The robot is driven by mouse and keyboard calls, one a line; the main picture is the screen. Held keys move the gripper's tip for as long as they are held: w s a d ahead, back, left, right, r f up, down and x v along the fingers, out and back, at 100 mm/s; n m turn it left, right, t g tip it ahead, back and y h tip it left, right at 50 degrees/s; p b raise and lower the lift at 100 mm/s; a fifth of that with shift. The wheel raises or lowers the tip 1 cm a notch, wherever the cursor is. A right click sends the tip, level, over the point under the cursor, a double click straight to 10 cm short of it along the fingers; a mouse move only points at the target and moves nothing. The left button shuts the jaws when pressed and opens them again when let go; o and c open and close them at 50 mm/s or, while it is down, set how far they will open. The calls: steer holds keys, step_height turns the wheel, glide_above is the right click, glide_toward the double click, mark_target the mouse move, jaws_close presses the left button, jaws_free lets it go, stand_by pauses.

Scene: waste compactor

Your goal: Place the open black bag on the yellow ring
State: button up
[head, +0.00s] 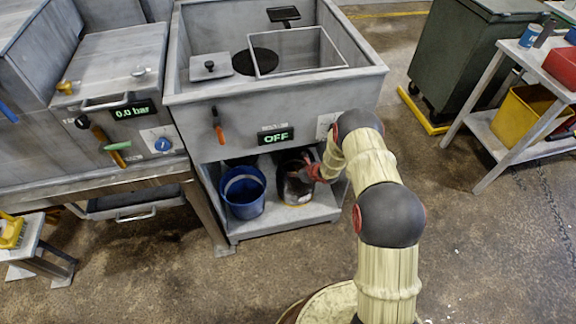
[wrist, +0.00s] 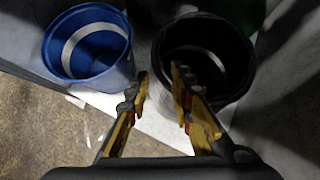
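The open black bag (wrist: 234,72) stands upright with its mouth up on the lower shelf under the machine, to the right of the blue bucket. In the head view the bag (head: 295,190) is partly hidden by my gripper (head: 314,173). A thin yellow band (head: 297,205) shows at the bag's foot; I cannot tell whether it is the yellow ring. In the wrist view my gripper (wrist: 160,76) is open, with its fingers apart at the bag's left rim. The right fingertip overlaps the bag's mouth, the left one is outside it. I cannot tell whether they touch it.
The blue bucket (head: 243,192) stands close on the left, also in the wrist view (wrist: 88,44). The machine (head: 190,125) hangs over the shelf (head: 240,229). A side table (head: 490,128) with a yellow bin stands right. The floor in front is clear.

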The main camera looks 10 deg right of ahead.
steer(key=s+d+p, duration=0.2)
steer(key=s+d, duration=0.2)
steer(key=s, duration=0.4)
stand_by(0.4)
